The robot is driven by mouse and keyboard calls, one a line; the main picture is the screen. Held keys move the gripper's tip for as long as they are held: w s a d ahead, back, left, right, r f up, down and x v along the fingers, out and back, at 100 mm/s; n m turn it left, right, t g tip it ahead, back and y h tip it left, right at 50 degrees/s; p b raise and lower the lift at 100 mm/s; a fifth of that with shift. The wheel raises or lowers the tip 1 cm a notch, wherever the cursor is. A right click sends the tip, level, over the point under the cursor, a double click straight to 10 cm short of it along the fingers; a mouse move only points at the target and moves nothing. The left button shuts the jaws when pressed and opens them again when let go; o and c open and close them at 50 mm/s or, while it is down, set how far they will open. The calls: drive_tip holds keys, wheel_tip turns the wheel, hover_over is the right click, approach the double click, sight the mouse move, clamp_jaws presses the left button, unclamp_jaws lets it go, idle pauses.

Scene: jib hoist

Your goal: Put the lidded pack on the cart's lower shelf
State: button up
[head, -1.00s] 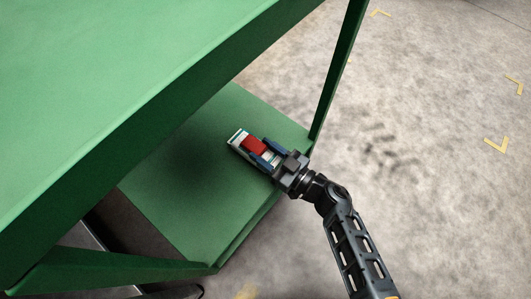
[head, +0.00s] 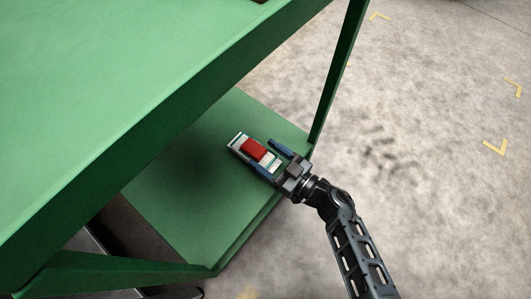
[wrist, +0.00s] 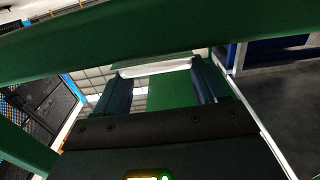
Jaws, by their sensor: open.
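The lidded pack (head: 253,149), pale with a red band across it, is on the cart's lower shelf (head: 165,205), near the shelf's right corner. It appears to lie flat. My gripper (head: 264,157) reaches in from the right with its jaws open around the pack. The upper right blue finger stands clear of the pack, with a gap. The other finger is close along the pack's lower left side; I cannot tell if it touches. In the wrist view both fingers (wrist: 162,88) are spread, with a pale edge beyond them that may be the pack.
The green cart's upper deck (head: 120,90) overhangs the lower shelf on the left. A green corner post (head: 338,75) rises just beyond my gripper. The rest of the visible shelf is bare. Open concrete floor (head: 430,190) with yellow marks lies to the right.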

drive_tip(key=p+v, duration=0.3)
drive_tip(key=v, duration=0.8)
drive_tip(key=shift+s, duration=0.1)
drive_tip(key=s+d+r+m+t+h, duration=0.1)
drive_tip(key=s+d+r+m+h, duration=0.2)
drive_tip(key=s+r, duration=0.5)
drive_tip(key=s+d+r+m+t+h, duration=0.1)
drive_tip(key=s+d+r+m+h, duration=0.3)
drive_tip(key=s+r, duration=0.5)
drive_tip(key=s+d+r+m+t+h, duration=0.1)
drive_tip(key=s+d+r+m+h, duration=0.2)
drive_tip(key=s+d+r+h, duration=0.2)
drive_tip(key=s+r+h, duration=0.2)
drive_tip(key=s+r, duration=0.2)
drive_tip(key=r, duration=0.2)
drive_tip(key=shift+d+t, duration=0.3)
drive_tip(key=shift+t, duration=0.1)
drive_tip(key=shift+r, duration=0.1)
